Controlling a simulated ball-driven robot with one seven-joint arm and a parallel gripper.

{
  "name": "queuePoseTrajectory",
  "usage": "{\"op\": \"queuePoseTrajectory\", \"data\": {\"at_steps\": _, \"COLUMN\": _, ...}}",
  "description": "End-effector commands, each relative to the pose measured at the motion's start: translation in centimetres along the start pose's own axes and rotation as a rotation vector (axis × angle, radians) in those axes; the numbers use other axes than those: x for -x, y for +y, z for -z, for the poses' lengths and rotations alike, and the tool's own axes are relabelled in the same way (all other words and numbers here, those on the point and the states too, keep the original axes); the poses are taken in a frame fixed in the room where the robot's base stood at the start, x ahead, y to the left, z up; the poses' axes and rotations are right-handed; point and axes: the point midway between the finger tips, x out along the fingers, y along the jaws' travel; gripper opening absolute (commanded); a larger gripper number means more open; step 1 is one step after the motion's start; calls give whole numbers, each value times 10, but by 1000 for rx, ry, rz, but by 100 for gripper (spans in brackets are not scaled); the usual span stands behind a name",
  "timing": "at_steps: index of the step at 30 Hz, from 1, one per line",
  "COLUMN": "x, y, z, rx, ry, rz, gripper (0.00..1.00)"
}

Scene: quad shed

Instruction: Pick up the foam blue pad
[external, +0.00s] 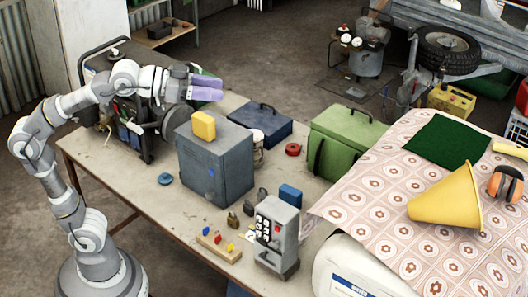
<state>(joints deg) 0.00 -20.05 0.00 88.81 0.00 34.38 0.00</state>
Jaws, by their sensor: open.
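A small blue block (290,194), which looks like the foam blue pad, lies on the workbench (140,205) just behind a grey keypad box (277,237). The box hides part of its lower edge. My gripper (207,88) with purple fingers is open and empty.
A grey cabinet (214,165) with a yellow sponge (203,125) on top stands between my gripper and the blue block. A green case (340,143) is behind. Padlocks (233,221) and a peg board (218,245) are in front. The bench's left front is mostly clear.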

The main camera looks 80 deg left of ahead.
Motion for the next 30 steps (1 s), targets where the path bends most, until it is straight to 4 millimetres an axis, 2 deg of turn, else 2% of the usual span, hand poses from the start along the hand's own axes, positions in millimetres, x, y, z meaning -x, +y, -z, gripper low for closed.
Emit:
{"op": "queuePoseTrajectory", "data": {"at_steps": 5, "x": 0, "y": 0, "z": 0, "rx": 0, "ry": 0, "rz": 0, "gripper": 45}}
{"op": "queuePoseTrajectory", "data": {"at_steps": 12, "x": 0, "y": 0, "z": 0, "rx": 0, "ry": 0, "rz": 0, "gripper": 100}}
{"op": "queuePoseTrajectory", "data": {"at_steps": 20, "x": -5, "y": -2, "z": -1, "rx": 6, "ry": -9, "rz": 3, "gripper": 100}}
{"op": "queuePoseTrajectory", "data": {"at_steps": 23, "x": -37, "y": -13, "z": -11, "rx": 46, "ry": -67, "rz": 21, "gripper": 100}}
{"op": "queuePoseTrajectory", "data": {"at_steps": 26, "x": -104, "y": -40, "z": -41, "rx": 134, "ry": -188, "rz": 72, "gripper": 100}}
{"op": "queuePoseTrajectory", "data": {"at_steps": 27, "x": -136, "y": -54, "z": -61, "rx": 180, "ry": -251, "rz": 102, "gripper": 100}}
{"op": "queuePoseTrajectory", "data": {"at_steps": 29, "x": -184, "y": -78, "z": -99, "rx": 252, "ry": -348, "rz": 158, "gripper": 100}}
{"op": "queuePoseTrajectory", "data": {"at_steps": 30, "x": -213, "y": -95, "z": -127, "rx": 298, "ry": -411, "rz": 201, "gripper": 100}}
